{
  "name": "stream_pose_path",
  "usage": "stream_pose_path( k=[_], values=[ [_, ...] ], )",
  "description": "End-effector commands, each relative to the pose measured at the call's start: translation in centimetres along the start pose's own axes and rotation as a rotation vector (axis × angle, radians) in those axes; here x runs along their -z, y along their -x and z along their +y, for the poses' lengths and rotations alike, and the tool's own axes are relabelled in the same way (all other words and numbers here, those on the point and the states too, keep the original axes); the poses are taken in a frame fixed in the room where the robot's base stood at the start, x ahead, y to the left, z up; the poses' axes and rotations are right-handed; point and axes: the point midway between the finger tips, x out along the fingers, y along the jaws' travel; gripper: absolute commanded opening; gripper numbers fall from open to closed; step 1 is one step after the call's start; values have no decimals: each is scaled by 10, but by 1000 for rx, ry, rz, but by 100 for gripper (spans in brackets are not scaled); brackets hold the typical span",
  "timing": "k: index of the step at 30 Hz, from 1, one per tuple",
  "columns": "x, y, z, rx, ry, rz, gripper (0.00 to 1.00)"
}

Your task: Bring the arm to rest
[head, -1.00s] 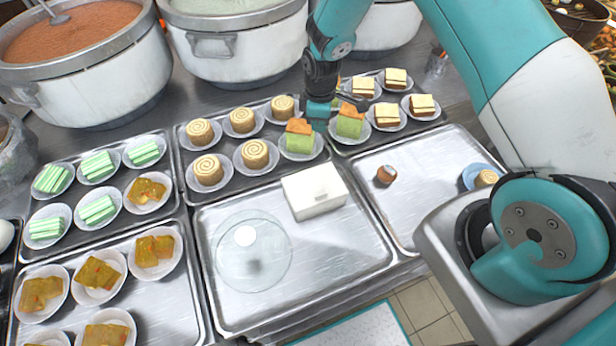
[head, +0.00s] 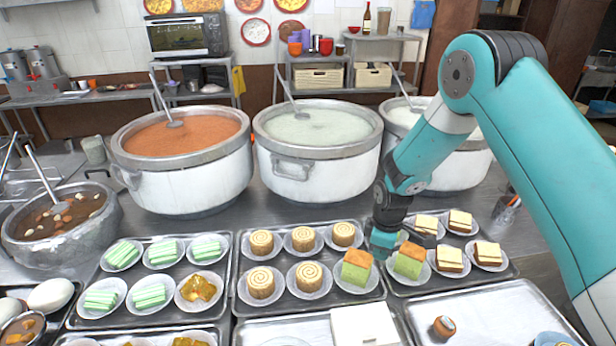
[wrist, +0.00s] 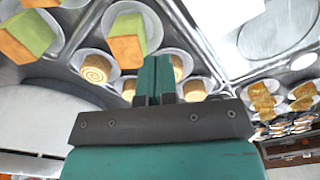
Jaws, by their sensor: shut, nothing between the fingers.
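My gripper (head: 382,243) hangs over the two trays of cakes, close to the green-and-orange cake slices (head: 357,267) in the head view. In the wrist view my gripper (wrist: 155,62) shows its two teal fingers pressed together with nothing between them. The arm reaches in from the right and bends down to it. In the head view the gripper is small and partly blocked by its own wrist. Whether it touches a cake cannot be told.
Behind stand large pots of red congee (head: 185,140), white congee (head: 318,128) and a third pot (head: 470,165). Plated swirl rolls (head: 303,238) and layered slices (head: 450,258) surround the gripper. A white box (head: 365,325) sits in front. Open space lies above the trays.

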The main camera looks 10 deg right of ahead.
Motion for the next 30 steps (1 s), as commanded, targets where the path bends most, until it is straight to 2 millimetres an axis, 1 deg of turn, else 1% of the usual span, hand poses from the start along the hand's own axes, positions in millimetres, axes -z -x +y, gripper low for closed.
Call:
stream_pose_path(
  k=[2, 4, 5, 8, 9, 11, 12, 14, 15, 17, 18, 20, 21, 24, 27, 30],
  values=[
    [3, 6, -2, 0, -10, 10, 0],
    [8, 19, -9, 3, -32, 30, 0],
    [11, 27, -14, 6, -45, 43, 0],
    [19, 60, -39, 24, -106, 91, 0],
    [21, 75, -52, 35, -133, 112, 0],
    [21, 96, -75, 56, -175, 142, 0],
    [20, 108, -92, 70, -200, 160, 0],
    [17, 126, -118, 93, -236, 185, 0],
    [13, 135, -135, 109, -259, 200, 0],
    [6, 148, -163, 133, -290, 220, 0],
    [-1, 154, -182, 148, -310, 232, 0],
    [-11, 162, -208, 171, -337, 246, 0],
    [-17, 165, -225, 185, -353, 254, 0],
    [-34, 168, -259, 214, -387, 265, 0],
    [-45, 170, -281, 233, -408, 270, 0],
    [-52, 170, -293, 244, -418, 271, 0]
  ],
)
